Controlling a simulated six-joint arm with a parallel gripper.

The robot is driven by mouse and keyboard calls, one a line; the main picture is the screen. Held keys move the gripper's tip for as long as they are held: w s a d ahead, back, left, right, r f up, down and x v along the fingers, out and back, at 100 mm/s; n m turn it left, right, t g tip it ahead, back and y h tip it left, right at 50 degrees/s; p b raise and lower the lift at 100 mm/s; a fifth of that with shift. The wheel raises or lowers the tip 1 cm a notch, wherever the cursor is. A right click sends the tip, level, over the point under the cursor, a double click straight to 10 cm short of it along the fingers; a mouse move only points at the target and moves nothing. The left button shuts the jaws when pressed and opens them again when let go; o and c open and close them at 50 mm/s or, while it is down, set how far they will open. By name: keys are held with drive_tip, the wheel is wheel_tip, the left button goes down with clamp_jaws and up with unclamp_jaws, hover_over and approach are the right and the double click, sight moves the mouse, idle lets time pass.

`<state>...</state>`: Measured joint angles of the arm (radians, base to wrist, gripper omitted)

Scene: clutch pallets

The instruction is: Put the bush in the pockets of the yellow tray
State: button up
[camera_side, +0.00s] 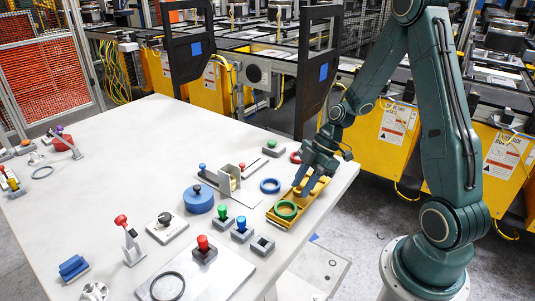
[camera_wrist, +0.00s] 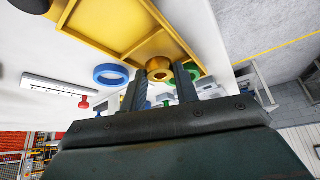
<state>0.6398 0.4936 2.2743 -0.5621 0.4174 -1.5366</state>
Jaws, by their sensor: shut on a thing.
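The yellow tray (camera_side: 278,222) lies near the right edge of the white table, and it fills the top of the wrist view (camera_wrist: 105,52) with an empty pocket showing. My gripper (camera_side: 308,186) is low over the far part of the tray. In the wrist view my gripper (camera_wrist: 157,85) is shut on the brass-yellow bush (camera_wrist: 158,68), held between the fingertips. The bush's exact height above the tray cannot be told.
A blue ring (camera_side: 270,185) lies just left of the tray, with a red ring (camera_side: 295,157) behind. A grey bracket (camera_side: 229,178), a blue cylinder (camera_side: 199,199) and several coloured-knob blocks stand further left. The table edge is close on the right.

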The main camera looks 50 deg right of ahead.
drive_tip(key=shift+f, duration=0.6)
drive_tip(key=shift+f, duration=0.15)
drive_tip(key=o, duration=0.7)
drive_tip(key=v, duration=1.2)
drive_tip(key=shift+r, duration=0.2)
drive_tip(key=shift+a, duration=0.1)
